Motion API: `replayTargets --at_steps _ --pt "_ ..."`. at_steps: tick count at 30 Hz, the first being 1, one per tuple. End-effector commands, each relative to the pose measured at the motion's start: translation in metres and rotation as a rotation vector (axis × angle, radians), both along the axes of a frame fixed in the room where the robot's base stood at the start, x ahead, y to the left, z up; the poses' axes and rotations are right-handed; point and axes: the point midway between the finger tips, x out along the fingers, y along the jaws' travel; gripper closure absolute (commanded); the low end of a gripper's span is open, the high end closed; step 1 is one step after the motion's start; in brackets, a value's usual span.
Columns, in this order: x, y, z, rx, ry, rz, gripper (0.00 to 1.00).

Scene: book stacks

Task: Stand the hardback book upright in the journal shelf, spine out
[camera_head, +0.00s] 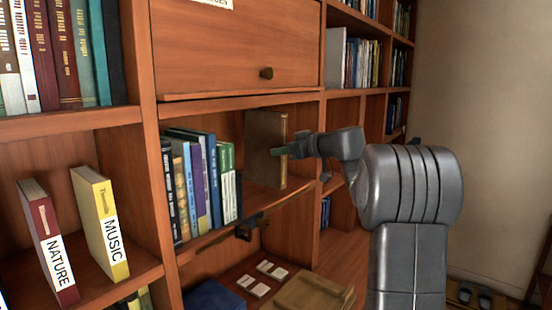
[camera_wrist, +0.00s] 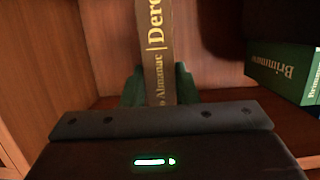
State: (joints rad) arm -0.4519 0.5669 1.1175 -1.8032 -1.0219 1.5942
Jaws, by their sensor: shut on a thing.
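The hardback book (camera_head: 263,148) is brown and upright inside the open compartment below a flap door. Its spine faces out toward my gripper (camera_head: 288,151), which is shut on it near mid-height of the spine side. In the wrist view the brown spine (camera_wrist: 157,45) with gold lettering, partly reading "Almanac", stands between the two green fingers (camera_wrist: 157,88). The book's lower end is hidden there by the gripper body. The shelf board (camera_head: 262,198) is below the book; I cannot tell if they touch.
A row of books (camera_head: 205,180) stands in the same compartment, left of the held book with a gap. A green book (camera_wrist: 283,72) shows at right in the wrist view. The flap door (camera_head: 235,50) has a knob. A dark clip-like fitting (camera_head: 249,227) sits on the shelf's front edge.

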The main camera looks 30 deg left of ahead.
Motion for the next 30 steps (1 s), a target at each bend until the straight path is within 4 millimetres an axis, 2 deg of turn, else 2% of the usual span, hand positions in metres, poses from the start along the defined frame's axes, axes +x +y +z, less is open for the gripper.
replayTargets --at_steps 3,6,10,17,29,30 --pt "0.001 0.018 0.003 0.003 -0.001 0.001 1.0" --pt "0.002 0.025 0.003 0.003 -0.001 0.0 1.0" --pt "0.002 0.027 -0.004 0.003 0.0 0.0 1.0" --pt "0.002 0.027 -0.032 0.002 0.0 -0.001 1.0" --pt "0.002 0.026 -0.036 0.003 0.0 0.0 1.0" --pt "0.002 0.026 -0.038 0.0 0.0 0.0 0.65"
